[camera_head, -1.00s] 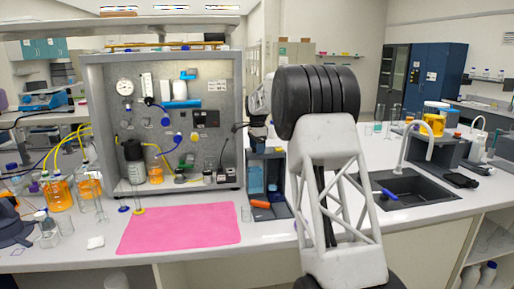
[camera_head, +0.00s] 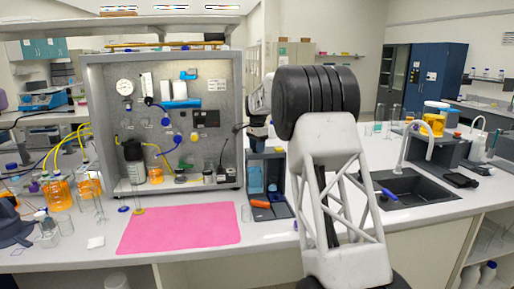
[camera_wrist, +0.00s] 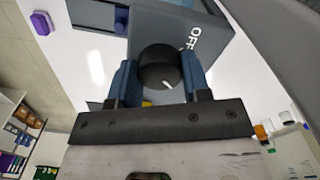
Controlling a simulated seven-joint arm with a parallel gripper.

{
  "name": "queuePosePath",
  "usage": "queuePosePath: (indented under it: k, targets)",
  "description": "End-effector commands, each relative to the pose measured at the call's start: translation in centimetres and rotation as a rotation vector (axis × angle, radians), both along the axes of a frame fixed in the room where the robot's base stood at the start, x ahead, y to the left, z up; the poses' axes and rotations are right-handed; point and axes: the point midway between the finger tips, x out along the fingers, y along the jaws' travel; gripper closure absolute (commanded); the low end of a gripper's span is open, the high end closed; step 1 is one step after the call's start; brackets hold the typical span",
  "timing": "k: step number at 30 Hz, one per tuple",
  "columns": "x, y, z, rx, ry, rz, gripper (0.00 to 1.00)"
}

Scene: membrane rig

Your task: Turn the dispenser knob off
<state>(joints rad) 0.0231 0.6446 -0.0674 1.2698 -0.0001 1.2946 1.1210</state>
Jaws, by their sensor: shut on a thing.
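In the wrist view, the black round dispenser knob (camera_wrist: 160,70) with a white pointer line sits between the two blue fingers of my gripper (camera_wrist: 158,80). The fingers are shut on the knob, one on each side. The knob is on the grey dispenser (camera_wrist: 185,25), which carries a white "OFF" label (camera_wrist: 195,39) beside the knob. The pointer line slants and does not aim straight at the label.
A grey panel box (camera_head: 214,139) with gauges and tubing stands left of my arm. A pink mat (camera_head: 180,228) lies on the white bench. A small dark rack (camera_head: 283,210) stands beside the box. A sink (camera_head: 410,186) with a tap is at right.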

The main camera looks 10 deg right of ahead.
Motion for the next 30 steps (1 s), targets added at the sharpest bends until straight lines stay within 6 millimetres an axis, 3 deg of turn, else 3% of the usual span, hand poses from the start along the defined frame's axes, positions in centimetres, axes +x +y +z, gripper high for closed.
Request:
queuePosePath:
  k: [30]
  targets:
    - [-0.03, 0.03, 0.11, 0.001, -0.001, 0.945, 0.8]
